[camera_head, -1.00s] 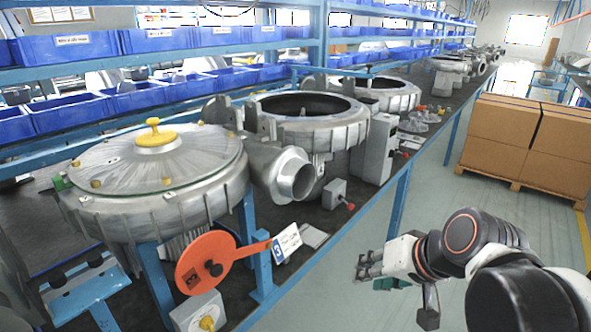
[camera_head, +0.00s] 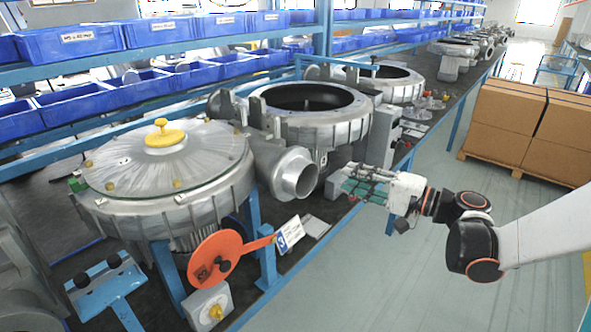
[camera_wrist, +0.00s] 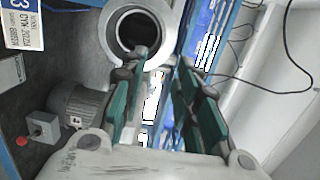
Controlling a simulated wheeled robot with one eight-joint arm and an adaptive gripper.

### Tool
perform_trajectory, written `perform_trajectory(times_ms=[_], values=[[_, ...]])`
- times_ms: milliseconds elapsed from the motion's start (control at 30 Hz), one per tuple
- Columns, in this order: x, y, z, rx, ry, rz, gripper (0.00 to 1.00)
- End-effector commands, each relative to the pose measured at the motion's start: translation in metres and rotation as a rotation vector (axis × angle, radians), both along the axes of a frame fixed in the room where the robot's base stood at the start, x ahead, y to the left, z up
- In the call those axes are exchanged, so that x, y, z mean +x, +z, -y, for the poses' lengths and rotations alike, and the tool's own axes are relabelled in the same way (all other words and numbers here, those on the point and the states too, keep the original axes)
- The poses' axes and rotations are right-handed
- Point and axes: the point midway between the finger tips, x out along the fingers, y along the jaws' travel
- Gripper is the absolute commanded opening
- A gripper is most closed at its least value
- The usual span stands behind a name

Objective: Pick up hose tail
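I cannot pick out the hose tail with certainty in either view.
The nearest blower (camera_head: 165,185) has a lid with a yellow knob. An orange lever (camera_head: 216,257) with a label card (camera_head: 289,234) is in front of it. A grey box (camera_head: 378,145) stands behind my gripper. Cartons (camera_head: 505,125) stand at the right; the floor (camera_head: 400,290) is clear in front.

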Motion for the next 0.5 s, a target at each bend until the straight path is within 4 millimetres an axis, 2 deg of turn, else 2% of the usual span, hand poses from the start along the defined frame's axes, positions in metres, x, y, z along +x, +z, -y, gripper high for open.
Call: perform_trajectory(times_ms=[167,500], values=[[0.008,0.002,-0.008,0.027,0.003,0.007,0.29],[0.038,0.001,-0.060,0.024,0.004,0.006,0.29]])
